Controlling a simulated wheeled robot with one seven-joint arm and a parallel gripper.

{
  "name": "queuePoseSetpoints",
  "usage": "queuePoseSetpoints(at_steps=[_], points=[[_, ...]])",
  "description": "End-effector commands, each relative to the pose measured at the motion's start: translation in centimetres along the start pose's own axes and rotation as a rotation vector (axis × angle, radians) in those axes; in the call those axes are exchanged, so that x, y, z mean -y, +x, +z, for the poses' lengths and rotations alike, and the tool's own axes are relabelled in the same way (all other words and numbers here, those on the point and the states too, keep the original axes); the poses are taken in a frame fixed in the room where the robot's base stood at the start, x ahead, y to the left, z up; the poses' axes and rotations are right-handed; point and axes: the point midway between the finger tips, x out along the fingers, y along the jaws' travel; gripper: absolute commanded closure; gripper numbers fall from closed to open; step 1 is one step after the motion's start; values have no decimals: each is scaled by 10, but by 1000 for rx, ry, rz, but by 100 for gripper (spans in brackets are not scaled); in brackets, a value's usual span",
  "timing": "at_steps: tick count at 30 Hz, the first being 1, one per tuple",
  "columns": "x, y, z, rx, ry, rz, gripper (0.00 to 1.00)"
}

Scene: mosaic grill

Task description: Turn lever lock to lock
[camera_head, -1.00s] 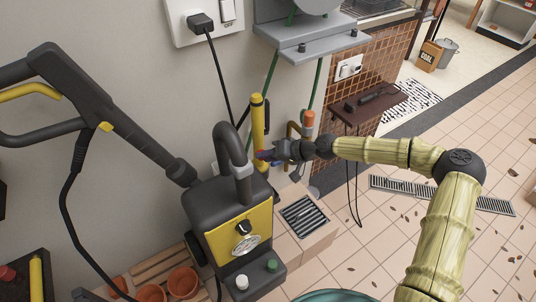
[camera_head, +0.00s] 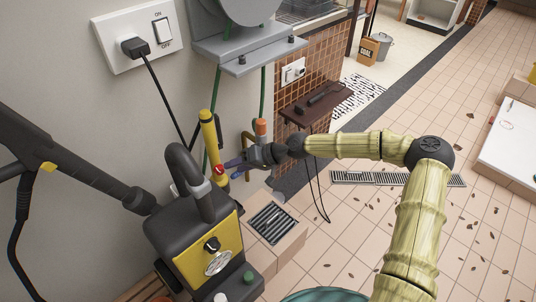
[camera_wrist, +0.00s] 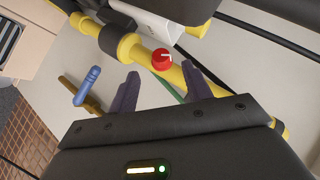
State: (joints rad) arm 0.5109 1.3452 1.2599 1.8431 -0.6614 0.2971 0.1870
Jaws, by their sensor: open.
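A small red knob (camera_wrist: 162,58) with a pale mark shows in the wrist view against a yellow tube (camera_wrist: 135,48). It is also visible as a red spot in the head view (camera_head: 219,169), on the upright yellow tube (camera_head: 209,135) by the wall. My gripper (camera_wrist: 161,76) is open, with its purple fingers pointing toward the knob. The knob appears between and just beyond the fingertips, and no contact shows. In the head view, my gripper (camera_head: 229,165) is beside the tube. A blue lever handle (camera_wrist: 88,84) on a brass pipe lies left of the fingers. I cannot tell which part is the lever lock.
A black and yellow pressure washer (camera_head: 208,240) stands close to my gripper, with its curved handle nearby. A grey wall-mounted hose holder (camera_head: 245,52) hangs above. A brown shelf (camera_head: 318,101) is behind my arm. The tiled floor at right is mostly open.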

Motion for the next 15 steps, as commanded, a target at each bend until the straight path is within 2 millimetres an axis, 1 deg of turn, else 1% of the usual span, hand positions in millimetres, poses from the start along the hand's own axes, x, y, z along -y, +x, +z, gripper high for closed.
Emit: queuePoseSetpoints(at_steps=[1,3,12,15], points=[[0,-12,-1,-3,0,2,51],[0,-26,-1,-3,1,2,51],[0,-86,-1,-3,1,2,51],[0,-104,-1,-3,-1,2,51]])
